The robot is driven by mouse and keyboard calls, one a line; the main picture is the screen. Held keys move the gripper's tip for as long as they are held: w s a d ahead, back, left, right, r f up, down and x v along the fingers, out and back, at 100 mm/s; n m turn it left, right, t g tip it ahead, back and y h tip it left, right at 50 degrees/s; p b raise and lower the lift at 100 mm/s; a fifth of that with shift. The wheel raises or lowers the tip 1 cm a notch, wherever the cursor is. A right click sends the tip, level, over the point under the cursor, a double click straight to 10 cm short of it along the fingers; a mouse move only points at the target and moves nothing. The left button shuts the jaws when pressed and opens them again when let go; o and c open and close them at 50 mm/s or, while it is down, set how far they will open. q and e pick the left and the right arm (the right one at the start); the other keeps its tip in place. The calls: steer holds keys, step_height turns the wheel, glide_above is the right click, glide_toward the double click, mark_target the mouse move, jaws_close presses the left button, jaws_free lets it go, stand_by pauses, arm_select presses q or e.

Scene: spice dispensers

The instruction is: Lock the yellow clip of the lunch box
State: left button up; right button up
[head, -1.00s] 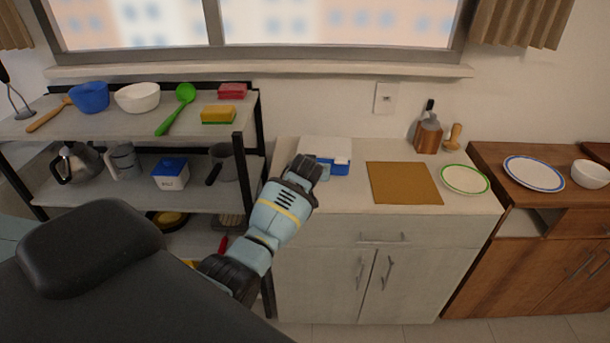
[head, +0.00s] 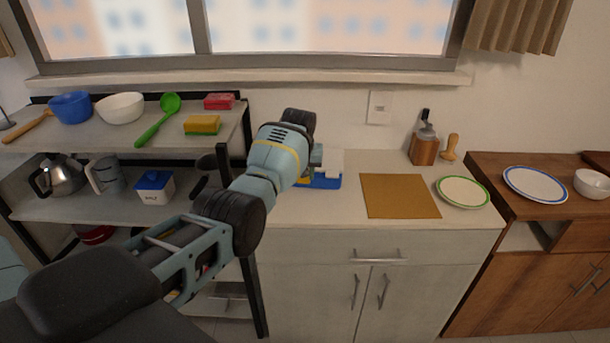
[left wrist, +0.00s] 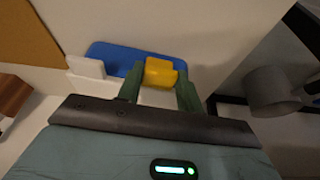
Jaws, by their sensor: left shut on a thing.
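The blue and white lunch box (head: 322,183) stands on the light counter, partly hidden behind my left arm in the head view. The left wrist view shows its blue part (left wrist: 112,54), a white clip (left wrist: 86,67) and the yellow clip (left wrist: 160,73). My left gripper (left wrist: 162,82) has its green fingers on either side of the yellow clip and is shut on it. In the head view my left wrist covers the box's left side, and the fingertips are hidden. I cannot tell whether the clip is latched. My right gripper is in neither view.
A brown mat (head: 400,196) and a green-rimmed plate (head: 463,191) lie right of the box on the counter (head: 350,215). A metal shelf (head: 75,206) with bowls and pots stands to the left. The wall is close behind the counter.

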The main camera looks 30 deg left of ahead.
arm_select(q)
steer(key=shift+g, duration=0.3)
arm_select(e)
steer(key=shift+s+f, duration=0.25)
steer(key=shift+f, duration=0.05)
arm_select(q)
steer(key=o, duration=1)
steer(key=shift+w+a, duration=0.1)
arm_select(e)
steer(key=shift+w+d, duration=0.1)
arm_select(q)
steer(key=shift+r, duration=0.1)
steer(key=p+v, duration=0.2)
steer(key=v, duration=0.5)
steer(key=shift+r, duration=0.25)
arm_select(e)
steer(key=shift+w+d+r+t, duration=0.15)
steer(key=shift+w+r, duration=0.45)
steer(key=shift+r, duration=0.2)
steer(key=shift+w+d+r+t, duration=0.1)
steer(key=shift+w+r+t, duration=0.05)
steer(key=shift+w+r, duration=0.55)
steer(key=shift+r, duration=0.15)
